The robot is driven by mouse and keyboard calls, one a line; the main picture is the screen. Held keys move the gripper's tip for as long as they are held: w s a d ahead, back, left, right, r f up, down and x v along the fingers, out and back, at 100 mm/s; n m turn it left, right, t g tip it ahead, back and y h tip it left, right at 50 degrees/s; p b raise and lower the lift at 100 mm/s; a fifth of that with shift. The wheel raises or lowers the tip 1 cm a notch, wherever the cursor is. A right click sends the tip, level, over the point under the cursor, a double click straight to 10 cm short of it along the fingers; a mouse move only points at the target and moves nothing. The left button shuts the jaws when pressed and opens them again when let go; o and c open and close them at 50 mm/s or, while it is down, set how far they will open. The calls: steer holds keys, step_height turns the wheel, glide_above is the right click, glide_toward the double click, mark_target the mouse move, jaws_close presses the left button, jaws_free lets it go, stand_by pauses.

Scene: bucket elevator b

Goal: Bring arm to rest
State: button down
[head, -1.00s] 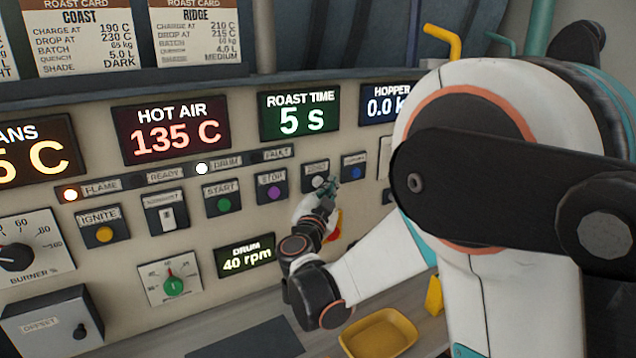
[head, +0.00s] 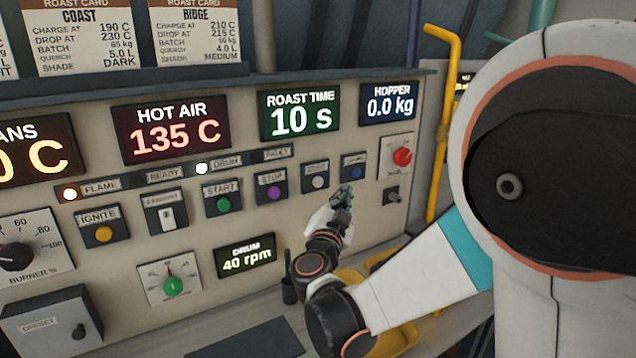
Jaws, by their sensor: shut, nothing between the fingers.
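My arm reaches in from the right across the front of the control panel (head: 120,225). My gripper (head: 343,192) is shut and empty. In the head view it appears just below and between a white button (head: 318,182) and a blue button (head: 354,173). It looks a little in front of the panel, but I cannot tell the exact gap. My wrist and forearm run down behind it, over the ledge.
A yellow tray (head: 398,340) sits on the ledge, partly hidden by my forearm. A red knob (head: 403,156) and a yellow pipe (head: 446,110) stand at the right. The roast time display (head: 300,115) reads 10 s. A dark mat (head: 245,342) lies at the front.

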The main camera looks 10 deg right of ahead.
stand_by(0.4)
steer(key=s+a+r+n+t+y, duration=0.2)
steer(key=a+r+n+y, duration=0.2)
steer(key=r+n+y, duration=0.15)
steer(key=s+a+n+g+y, duration=0.3)
steer(key=s+a+n+y, duration=0.2)
steer(key=s+n+y, duration=0.1)
steer(key=s+d+f+g+h, duration=0.1)
steer(key=s+d+f+g, duration=0.1)
steer(key=s+f, duration=0.3)
steer(key=s+d+f+n+g, duration=0.1)
steer(key=s+d+f+g, duration=0.2)
steer(key=s, duration=0.7)
steer(key=s+d+f+g+h, duration=0.1)
steer(key=s+d+f+g, duration=0.2)
steer(key=s+f, duration=0.4)
steer(key=shift+s+d+f+g+h, duration=0.25)
steer(key=shift+g+h, duration=0.1)
steer(key=shift+g, duration=0.35)
steer(key=shift+a, duration=0.1)
